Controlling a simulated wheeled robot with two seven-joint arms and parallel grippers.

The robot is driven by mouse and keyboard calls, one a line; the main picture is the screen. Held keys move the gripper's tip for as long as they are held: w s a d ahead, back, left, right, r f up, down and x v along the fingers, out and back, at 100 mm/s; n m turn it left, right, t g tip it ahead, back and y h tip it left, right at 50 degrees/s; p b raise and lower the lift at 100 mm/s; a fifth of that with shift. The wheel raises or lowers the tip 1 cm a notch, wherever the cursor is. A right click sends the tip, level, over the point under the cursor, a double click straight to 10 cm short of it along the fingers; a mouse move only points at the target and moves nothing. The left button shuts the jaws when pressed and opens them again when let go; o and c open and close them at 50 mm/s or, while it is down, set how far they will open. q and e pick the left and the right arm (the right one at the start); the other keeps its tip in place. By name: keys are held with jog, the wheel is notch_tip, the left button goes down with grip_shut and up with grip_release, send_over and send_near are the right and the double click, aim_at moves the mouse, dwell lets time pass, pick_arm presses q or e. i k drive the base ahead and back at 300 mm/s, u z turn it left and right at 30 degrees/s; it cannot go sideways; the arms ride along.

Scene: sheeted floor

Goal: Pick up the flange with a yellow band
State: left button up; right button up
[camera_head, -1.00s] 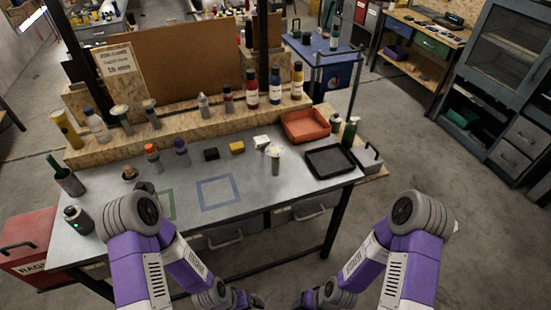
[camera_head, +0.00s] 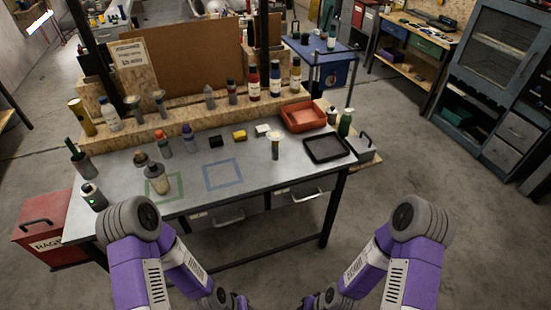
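A flange-like piece (camera_head: 275,145) with a wide pale disc on a narrow grey stem stands upright on the workbench, right of the blue taped square. Two similar wide-topped pieces stand on the wooden ledge, one at left (camera_head: 134,110) and one beside it (camera_head: 160,104). They are too small for me to tell which has a yellow band. My two purple and grey arms reach down at the bottom of the head view, apart from the bench. Their grippers are not clearly in view, and nothing on the bench is being touched.
The grey workbench (camera_head: 255,190) bears blue (camera_head: 222,187) and green (camera_head: 181,184) taped squares. A cream-bodied container (camera_head: 157,180) stands at the green one. A black tray (camera_head: 326,149) and an orange bin (camera_head: 303,117) are at right. A red rags box (camera_head: 40,235) stands at left. Floor is clear at right.

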aim_at(274, 135)
jog(key=z, duration=1.05)
jog(key=i, duration=0.65)
jog(key=u, duration=0.7)
